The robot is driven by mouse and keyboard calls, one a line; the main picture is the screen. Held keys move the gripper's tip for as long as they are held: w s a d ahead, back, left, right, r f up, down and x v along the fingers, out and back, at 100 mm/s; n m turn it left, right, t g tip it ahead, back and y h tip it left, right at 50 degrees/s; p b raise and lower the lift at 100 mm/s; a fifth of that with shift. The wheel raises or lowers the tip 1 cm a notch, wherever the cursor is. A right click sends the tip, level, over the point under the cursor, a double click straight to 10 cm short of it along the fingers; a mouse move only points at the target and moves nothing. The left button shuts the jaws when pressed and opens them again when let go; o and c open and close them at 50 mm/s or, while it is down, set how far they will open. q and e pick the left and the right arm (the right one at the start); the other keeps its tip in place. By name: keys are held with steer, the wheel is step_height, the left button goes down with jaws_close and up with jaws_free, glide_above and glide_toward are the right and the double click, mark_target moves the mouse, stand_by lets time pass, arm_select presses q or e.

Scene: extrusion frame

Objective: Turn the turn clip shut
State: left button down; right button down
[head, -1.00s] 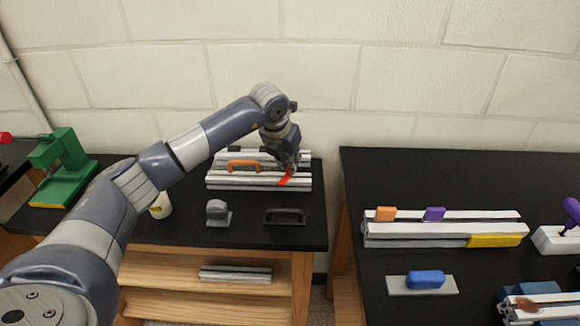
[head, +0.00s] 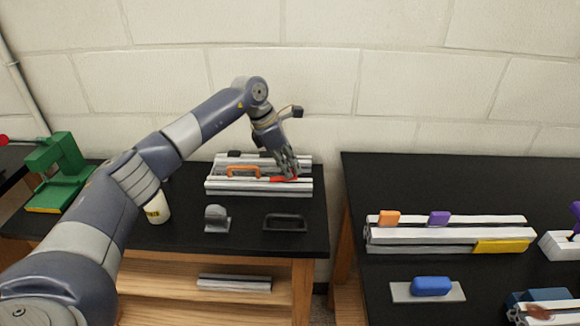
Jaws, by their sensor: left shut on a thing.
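The turn clip, a small red piece (head: 283,179), sits at the right part of the aluminium extrusion frame (head: 228,185) on the left black table. It lies roughly along the front rail. My left gripper (head: 291,175) reaches down from above and is shut on the clip, covering part of it. An orange handle (head: 243,172) is fixed on the same frame, left of the clip. My right gripper is not in view.
A grey block (head: 217,218), a black handle (head: 285,222) and a white cup (head: 157,208) stand on the left table (head: 255,240). A green press (head: 57,170) is at far left. The right table holds another extrusion frame (head: 420,235) and a blue-handled plate (head: 432,287). A gap separates the tables.

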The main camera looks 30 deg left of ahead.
mark_target(273, 179)
arm_select(q)
steer(key=shift+m+g, duration=0.4)
steer(key=shift+m, duration=0.7)
steer(key=shift+h, duration=0.3)
steer(key=c, duration=1.7)
jaws_free()
steer(key=shift+r, duration=0.1)
steer(key=v, duration=1.1)
steer(key=shift+a+r, duration=0.15)
steer(key=shift+r, duration=0.25)
